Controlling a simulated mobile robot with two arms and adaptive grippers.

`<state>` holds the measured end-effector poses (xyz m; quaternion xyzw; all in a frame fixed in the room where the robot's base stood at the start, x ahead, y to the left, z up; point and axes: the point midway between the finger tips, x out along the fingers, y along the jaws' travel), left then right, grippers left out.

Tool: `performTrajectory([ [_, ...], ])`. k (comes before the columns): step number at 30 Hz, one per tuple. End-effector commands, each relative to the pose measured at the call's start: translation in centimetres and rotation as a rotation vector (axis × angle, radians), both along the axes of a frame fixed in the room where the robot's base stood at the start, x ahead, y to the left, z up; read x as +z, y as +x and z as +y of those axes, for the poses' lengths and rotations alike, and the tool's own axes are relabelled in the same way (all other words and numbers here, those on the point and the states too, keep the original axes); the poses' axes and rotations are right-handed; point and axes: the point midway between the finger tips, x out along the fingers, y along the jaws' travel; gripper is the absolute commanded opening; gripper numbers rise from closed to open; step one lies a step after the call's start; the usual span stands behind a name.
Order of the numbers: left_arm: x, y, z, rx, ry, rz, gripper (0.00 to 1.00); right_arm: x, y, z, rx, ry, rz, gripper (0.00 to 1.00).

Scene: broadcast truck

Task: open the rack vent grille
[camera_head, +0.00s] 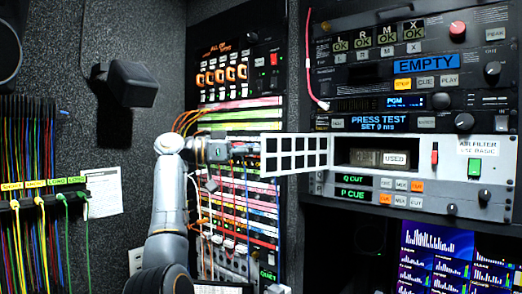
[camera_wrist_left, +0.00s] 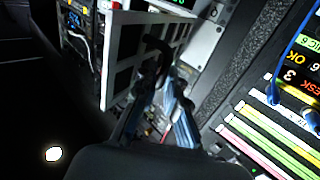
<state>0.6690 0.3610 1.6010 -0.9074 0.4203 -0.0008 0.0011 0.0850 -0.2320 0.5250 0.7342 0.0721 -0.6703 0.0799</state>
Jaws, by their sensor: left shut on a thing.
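The rack vent grille (camera_head: 296,154) is a white panel with rows of square openings. It stands swung out to the left of a dark recess (camera_head: 372,155) in the rack, with its right end beside that recess. In the left wrist view the grille (camera_wrist_left: 113,60) runs slantwise across the upper middle. My left gripper (camera_head: 230,151) is at the grille's left end, shut on it. In the wrist view the fingers (camera_wrist_left: 163,80) reach a dark part on the grille's face; they partly hide the contact. My right gripper is not in view.
A patch panel (camera_head: 240,190) with coloured strips and cables stands behind the grille and my left arm. Inside the recess are filter blocks, one labelled USED (camera_head: 396,159). A filter label and green button (camera_head: 474,167) are to the right. Monitors (camera_head: 440,260) are below.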

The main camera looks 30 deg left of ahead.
Motion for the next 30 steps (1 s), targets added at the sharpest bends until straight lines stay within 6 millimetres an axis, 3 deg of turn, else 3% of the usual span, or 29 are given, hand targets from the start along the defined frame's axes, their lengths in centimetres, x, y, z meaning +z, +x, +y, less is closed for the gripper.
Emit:
performTrajectory([
  [1, 0.79, -0.13, -0.3, -0.005, -0.011, -0.013, 0.0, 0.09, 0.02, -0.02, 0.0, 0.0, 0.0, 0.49],
  [10, 0.79, -0.13, -0.41, -0.008, -0.012, -0.014, 0.0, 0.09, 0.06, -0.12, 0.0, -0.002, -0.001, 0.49],
  [11, 0.79, -0.13, -0.41, -0.008, -0.011, -0.015, 0.17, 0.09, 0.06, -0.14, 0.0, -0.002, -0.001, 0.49],
  [13, 0.79, -0.13, -0.4, -0.008, -0.01, -0.014, 0.31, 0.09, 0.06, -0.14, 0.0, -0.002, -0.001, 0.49],
  [30, 0.76, -0.22, -0.1, -0.003, -0.009, -0.016, 0.31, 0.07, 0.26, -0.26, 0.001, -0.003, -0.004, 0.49],
])
